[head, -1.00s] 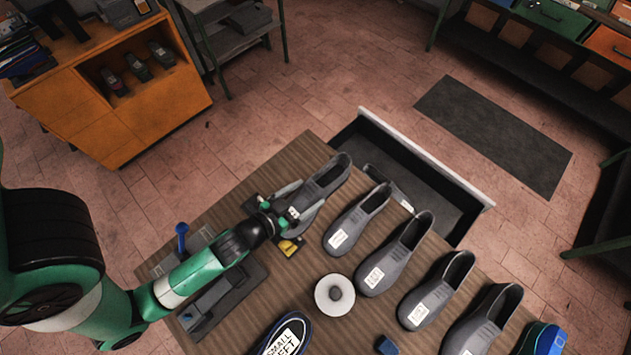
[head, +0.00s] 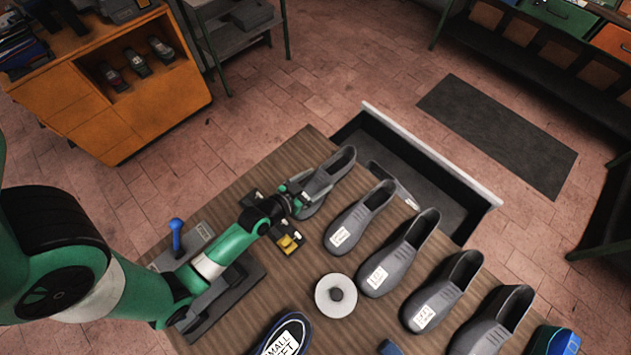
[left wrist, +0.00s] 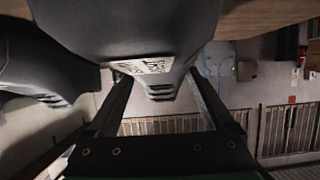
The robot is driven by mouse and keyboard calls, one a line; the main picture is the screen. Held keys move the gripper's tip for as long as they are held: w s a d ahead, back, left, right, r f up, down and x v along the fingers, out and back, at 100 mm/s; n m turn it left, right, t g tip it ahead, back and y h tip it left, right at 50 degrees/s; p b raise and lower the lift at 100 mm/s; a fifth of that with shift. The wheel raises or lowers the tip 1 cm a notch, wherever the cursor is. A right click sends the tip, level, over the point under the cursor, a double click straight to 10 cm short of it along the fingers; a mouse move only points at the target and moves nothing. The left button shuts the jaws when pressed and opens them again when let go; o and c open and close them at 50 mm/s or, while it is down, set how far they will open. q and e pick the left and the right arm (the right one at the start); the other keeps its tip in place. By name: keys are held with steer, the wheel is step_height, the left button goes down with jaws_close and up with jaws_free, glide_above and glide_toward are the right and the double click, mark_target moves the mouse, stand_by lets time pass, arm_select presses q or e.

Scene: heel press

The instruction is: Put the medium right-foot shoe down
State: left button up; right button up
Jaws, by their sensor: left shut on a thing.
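A dark grey shoe (head: 328,177) is at the far end of the row, by the back corner of the wooden table (head: 232,194). My left gripper (head: 297,197) is shut on it at the toe end. In the left wrist view the shoe (left wrist: 150,28) lies between the two fingers (left wrist: 160,100), with a white label (left wrist: 145,67) too blurred to read. I cannot tell whether its sole rests on the table. My right gripper is not in view.
Several labelled grey shoes stand in a row, the nearest (head: 361,216) just right of the held one. A round white disc with a dark knob (head: 336,295), a blue shoe marked "SMALL" (head: 283,336) and a blue-levered device (head: 177,237) are on the table. An open-topped dark bin (head: 420,170) adjoins the back edge.

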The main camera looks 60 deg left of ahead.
arm_select(q)
steer(key=shift+r, duration=0.1)
steer(key=o, duration=1.6)
steer(key=v, duration=1.1)
steer(key=shift+b, duration=0.4)
steer(key=shift+s+d+r, duration=0.2)
steer(key=shift+s+d, duration=0.05)
steer(key=shift+s, duration=0.15)
